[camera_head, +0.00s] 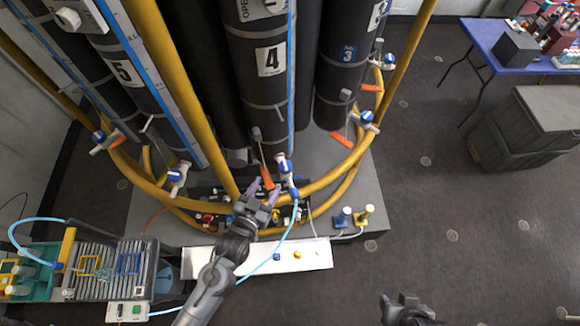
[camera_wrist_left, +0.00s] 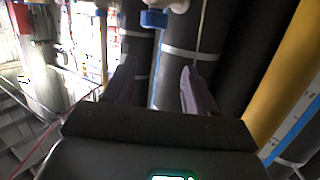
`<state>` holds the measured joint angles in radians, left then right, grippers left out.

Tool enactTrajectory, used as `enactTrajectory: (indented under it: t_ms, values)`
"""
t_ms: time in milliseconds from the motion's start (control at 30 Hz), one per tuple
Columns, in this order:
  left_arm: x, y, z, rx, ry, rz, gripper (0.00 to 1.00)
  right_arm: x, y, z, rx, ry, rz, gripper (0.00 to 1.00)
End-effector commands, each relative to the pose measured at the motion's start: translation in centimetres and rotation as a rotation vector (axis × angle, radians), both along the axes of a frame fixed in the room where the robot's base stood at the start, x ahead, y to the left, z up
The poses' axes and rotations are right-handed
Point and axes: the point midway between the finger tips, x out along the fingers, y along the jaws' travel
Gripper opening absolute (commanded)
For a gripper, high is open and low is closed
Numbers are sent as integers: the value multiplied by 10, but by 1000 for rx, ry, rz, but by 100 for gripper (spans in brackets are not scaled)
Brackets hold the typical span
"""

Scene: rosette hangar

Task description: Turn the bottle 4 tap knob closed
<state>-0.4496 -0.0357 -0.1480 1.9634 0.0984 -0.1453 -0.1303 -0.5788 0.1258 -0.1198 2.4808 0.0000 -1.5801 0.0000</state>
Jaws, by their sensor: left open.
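Bottle 4 (camera_head: 260,95) is a tall black cylinder with a white "4" label in the middle of the head view. A blue tap knob (camera_head: 285,167) on a white fitting sits at its foot, beside an orange lever (camera_head: 267,178). A blue knob (camera_wrist_left: 154,18) on a white fitting also shows at the top of the left wrist view. My left gripper (camera_head: 263,189) is open, its purple fingers pointing toward the bottle's foot, just below and left of the knob. In the wrist view its fingers (camera_wrist_left: 158,66) are apart with nothing between them. My right gripper (camera_head: 406,303) is at the bottom edge, away from the bottles.
Yellow pipes (camera_head: 325,183) curve around the bottles close to my left gripper. A light-blue hose (camera_head: 283,241) runs down from the tap. A white panel (camera_head: 310,254) lies in front. Bottle 3 (camera_head: 340,90) and bottle 5 (camera_head: 130,95) stand either side.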

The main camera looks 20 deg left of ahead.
Motion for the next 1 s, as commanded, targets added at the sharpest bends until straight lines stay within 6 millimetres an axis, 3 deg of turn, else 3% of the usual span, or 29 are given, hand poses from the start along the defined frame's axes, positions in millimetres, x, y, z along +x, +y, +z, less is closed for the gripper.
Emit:
enactTrajectory:
  t_ms: [33, 267, 533, 1000]
  values:
    - [8, -5, -26, -11, -55, 16, 57, 0, 0, -26, 0, 1, 0, 43]
    - [25, -17, -48, -35, -184, 53, 57, -1, 0, -55, -1, 4, 0, 43]
    - [46, -19, -48, -40, -206, 58, 57, -1, 1, -53, 5, 2, -4, 43]
    - [117, -19, -48, -40, -203, 57, 57, -1, 2, -46, 10, 1, -5, 43]
